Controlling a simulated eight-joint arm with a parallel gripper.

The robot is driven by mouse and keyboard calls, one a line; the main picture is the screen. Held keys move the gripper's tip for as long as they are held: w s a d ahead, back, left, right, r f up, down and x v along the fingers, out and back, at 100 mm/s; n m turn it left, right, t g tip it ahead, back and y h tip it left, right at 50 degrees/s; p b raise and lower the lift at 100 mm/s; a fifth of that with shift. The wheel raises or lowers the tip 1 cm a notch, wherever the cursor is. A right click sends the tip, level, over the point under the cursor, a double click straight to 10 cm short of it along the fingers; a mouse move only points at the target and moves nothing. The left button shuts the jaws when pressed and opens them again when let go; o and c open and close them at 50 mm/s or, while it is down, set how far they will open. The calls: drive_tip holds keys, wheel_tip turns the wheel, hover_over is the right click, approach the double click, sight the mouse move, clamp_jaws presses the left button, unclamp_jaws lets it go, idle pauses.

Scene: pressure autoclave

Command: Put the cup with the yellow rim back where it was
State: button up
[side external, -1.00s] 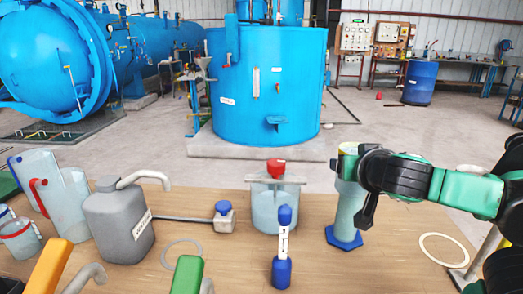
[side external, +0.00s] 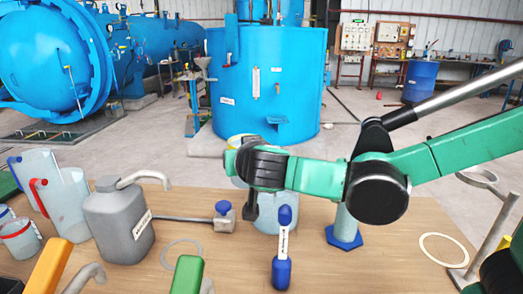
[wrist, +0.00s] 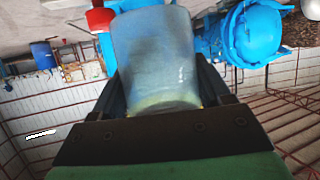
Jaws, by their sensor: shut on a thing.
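The cup with the yellow rim is pale, bluish and see-through. In the wrist view the cup (wrist: 155,55) stands between my two dark fingers, its yellowish rim toward the palm. In the side view only part of the cup (side external: 238,142) shows, beyond my gripper, with the rim at the top. My gripper (side external: 250,205) is shut on it, above the table beside the red-capped bottle (side external: 270,218). The bottle's top is hidden by my arm. My wrist hides most of the cup's side, and its underside cannot be seen clearly.
A tall cylinder on a blue foot (side external: 344,237) stands under my arm. A blue-capped tube (side external: 283,245) stands in front. A grey jug (side external: 118,225) and a small blue-capped bottle (side external: 223,215) are left. Flat rings lie at left (side external: 165,254) and right (side external: 421,250).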

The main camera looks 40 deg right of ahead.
drive_tip(key=w+a+f+n+y, duration=0.1)
drive_tip(key=w+a+f, duration=0.2)
drive_tip(key=w+a, duration=0.15)
drive_tip(key=shift+t, duration=0.4)
drive_tip(key=f, duration=0.9)
drive_tip(key=s+a+f, duration=0.1)
drive_tip(key=f, duration=0.4)
drive_tip(key=w+a, duration=0.2)
drive_tip(key=shift+w+a, duration=0.35)
drive_tip(key=w+a, duration=0.3)
drive_tip(key=shift+f, duration=0.55)
drive_tip(key=shift+f, duration=0.15)
drive_tip(key=o, duration=1.4)
drive_tip(key=shift+c, duration=0.2)
